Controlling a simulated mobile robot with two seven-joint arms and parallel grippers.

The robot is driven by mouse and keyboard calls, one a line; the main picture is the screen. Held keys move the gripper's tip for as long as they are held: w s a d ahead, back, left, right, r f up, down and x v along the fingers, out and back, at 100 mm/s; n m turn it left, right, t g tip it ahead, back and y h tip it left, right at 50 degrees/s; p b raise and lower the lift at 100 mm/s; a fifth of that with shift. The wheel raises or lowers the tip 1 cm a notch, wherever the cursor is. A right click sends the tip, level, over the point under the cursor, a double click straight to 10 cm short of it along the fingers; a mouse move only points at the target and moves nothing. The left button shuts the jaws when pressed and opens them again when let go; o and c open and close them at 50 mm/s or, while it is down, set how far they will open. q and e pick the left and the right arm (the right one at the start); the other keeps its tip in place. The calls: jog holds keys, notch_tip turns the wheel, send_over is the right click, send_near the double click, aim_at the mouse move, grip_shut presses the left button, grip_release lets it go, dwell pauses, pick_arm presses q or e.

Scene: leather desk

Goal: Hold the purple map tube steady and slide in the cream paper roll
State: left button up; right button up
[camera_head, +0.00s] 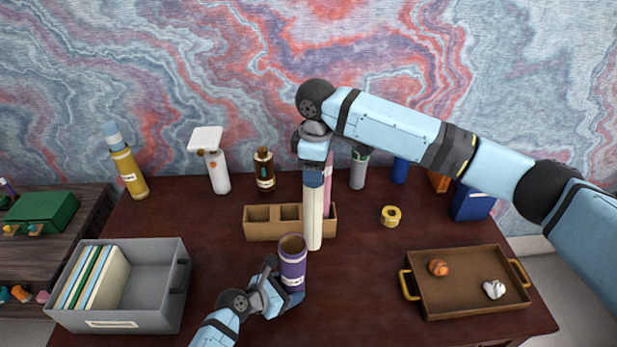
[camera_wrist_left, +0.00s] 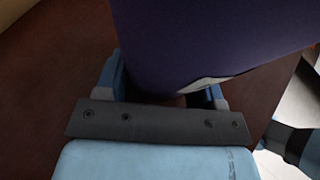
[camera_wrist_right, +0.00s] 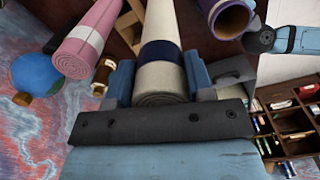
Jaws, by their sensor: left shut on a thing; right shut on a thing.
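The purple map tube (camera_head: 293,262) stands upright on the desk with its open end up. My left gripper (camera_head: 284,291) is shut on its lower part; the tube also fills the left wrist view (camera_wrist_left: 215,45). My right gripper (camera_head: 314,172) is shut on the top of the cream paper roll (camera_head: 313,215), which hangs upright. The roll's lower end is just right of the tube's mouth in the head view, apart from it. In the right wrist view the roll (camera_wrist_right: 160,75) has a dark blue band between the fingers, and the tube's open mouth (camera_wrist_right: 229,18) is at the right.
A wooden divided holder (camera_head: 258,230) stands behind the tube, with a pink roll (camera_head: 328,185) near its right end. A grey bin (camera_head: 150,310) is at left, a brown tray (camera_head: 465,305) at right. Yellow tape (camera_head: 391,216) lies right of the roll. Bottles line the back.

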aim_at(315, 192)
jog(key=shift+f, duration=3.4)
jog(key=shift+f, duration=0.15)
jog(key=o, duration=1.4)
jog(key=shift+c, duration=0.2)
